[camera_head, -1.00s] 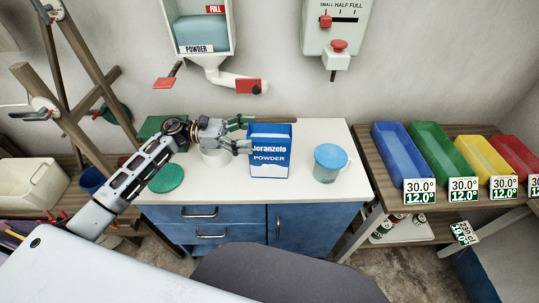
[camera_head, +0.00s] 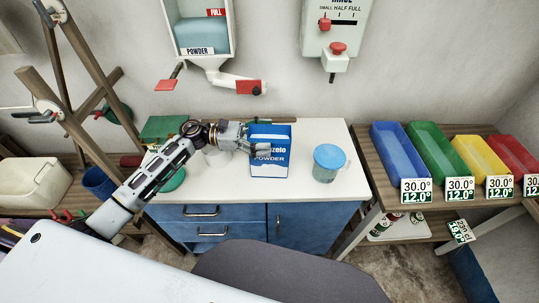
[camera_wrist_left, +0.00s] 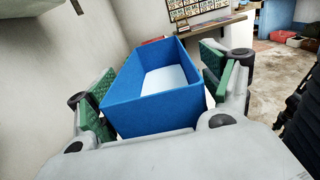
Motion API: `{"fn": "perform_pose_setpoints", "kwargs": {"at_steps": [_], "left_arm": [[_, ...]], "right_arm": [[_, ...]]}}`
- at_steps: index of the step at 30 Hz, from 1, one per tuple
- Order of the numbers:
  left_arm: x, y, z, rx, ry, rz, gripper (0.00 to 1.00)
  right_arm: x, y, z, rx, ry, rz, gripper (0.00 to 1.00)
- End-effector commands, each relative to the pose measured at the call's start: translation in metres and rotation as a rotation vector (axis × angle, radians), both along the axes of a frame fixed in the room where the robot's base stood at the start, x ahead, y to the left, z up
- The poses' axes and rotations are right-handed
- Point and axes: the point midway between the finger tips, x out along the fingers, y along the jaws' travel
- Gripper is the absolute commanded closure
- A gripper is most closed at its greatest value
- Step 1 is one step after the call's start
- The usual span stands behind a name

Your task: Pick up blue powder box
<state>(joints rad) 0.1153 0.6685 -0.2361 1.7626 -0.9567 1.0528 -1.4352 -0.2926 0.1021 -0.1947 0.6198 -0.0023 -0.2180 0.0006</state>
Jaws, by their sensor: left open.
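The blue powder box (camera_head: 270,163) stands upright on the white counter top in the head view, with a white label band. In the left wrist view the box (camera_wrist_left: 155,110) is open at the top, with pale powder inside. My left gripper (camera_head: 262,140) is open at the box, one finger across its front face in the head view. In the left wrist view the green pads of my left gripper (camera_wrist_left: 158,100) are on either side of the box, with a gap at the right pad. My right gripper is not in view.
A powder dispenser (camera_head: 202,30) hangs above. The counter's front right is clear.

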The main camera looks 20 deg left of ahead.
Motion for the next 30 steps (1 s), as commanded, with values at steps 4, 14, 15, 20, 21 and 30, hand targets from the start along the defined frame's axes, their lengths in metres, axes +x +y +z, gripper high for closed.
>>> {"fn": "perform_pose_setpoints", "kwargs": {"at_steps": [4,14,15,20,21,30], "left_arm": [[0.0001,0.0002,0.0001,0.0,0.0,0.0,0.2],[0.0,0.0003,0.0001,0.0,0.0,0.0,0.52],[0.0,0.0003,0.0001,0.0,0.0,0.0,0.57],[0.0,0.0003,0.0001,0.0,-0.001,0.0,0.78],[0.0,0.0003,0.0001,0.0,-0.001,0.0,0.83],[0.0003,0.0003,0.0021,-0.002,-0.003,0.0,1.0]], "right_arm": [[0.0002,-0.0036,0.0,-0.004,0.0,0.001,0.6],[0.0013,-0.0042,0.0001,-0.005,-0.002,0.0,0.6],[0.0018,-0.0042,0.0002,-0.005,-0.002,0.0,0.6],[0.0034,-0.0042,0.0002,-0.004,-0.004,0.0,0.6],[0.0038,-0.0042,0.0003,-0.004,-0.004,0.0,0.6],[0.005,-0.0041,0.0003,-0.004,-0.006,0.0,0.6]]}}
